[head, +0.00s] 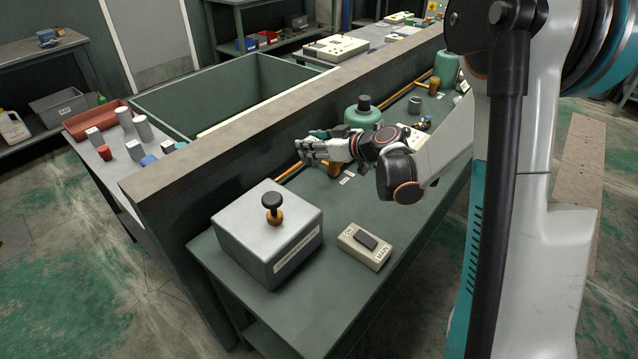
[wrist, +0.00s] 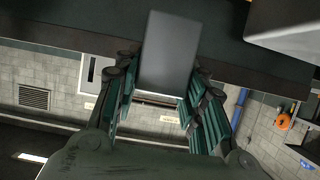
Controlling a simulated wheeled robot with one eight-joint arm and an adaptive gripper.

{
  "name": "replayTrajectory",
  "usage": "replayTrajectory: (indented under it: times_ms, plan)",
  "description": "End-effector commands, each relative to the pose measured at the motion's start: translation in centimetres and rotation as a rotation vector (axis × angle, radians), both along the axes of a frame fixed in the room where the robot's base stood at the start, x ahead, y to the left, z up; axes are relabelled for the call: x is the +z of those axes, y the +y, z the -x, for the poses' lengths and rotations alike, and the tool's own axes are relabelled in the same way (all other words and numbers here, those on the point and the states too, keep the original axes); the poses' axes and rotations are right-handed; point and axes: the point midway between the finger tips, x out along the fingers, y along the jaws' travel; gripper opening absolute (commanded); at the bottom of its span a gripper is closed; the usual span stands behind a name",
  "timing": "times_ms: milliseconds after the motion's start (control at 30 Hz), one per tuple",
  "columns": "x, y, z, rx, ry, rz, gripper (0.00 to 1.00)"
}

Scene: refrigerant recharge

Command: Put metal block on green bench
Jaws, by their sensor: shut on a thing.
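My gripper (head: 312,150) is shut on a grey metal block (wrist: 168,55). In the wrist view the block stands out between the two green-sided fingers of my gripper (wrist: 164,78). In the head view the held block is too small to tell from the fingers. The green bench (head: 335,285) runs from the front to the back right, along a grey-topped wall. My gripper is over the bench's wall side, behind the grey box; its exact height above the top cannot be told.
A grey metal box (head: 268,238) with a black and orange knob stands at the bench's near end. A beige switch box (head: 364,246) sits beside it. Behind the wall (head: 235,135), a side table (head: 122,170) holds several small blocks.

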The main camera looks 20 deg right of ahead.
Motion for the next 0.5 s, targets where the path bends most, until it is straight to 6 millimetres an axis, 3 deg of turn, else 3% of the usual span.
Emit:
replayTrajectory:
  times_ms: [33,300,500]
  plan:
    - [-1.5,0.0,0.0,0.000,0.000,-0.001,0.00]
    - [-7.2,0.0,0.0,0.000,0.000,-0.001,0.00]
    - [-9.8,0.0,0.0,0.000,0.000,-0.001,0.00]
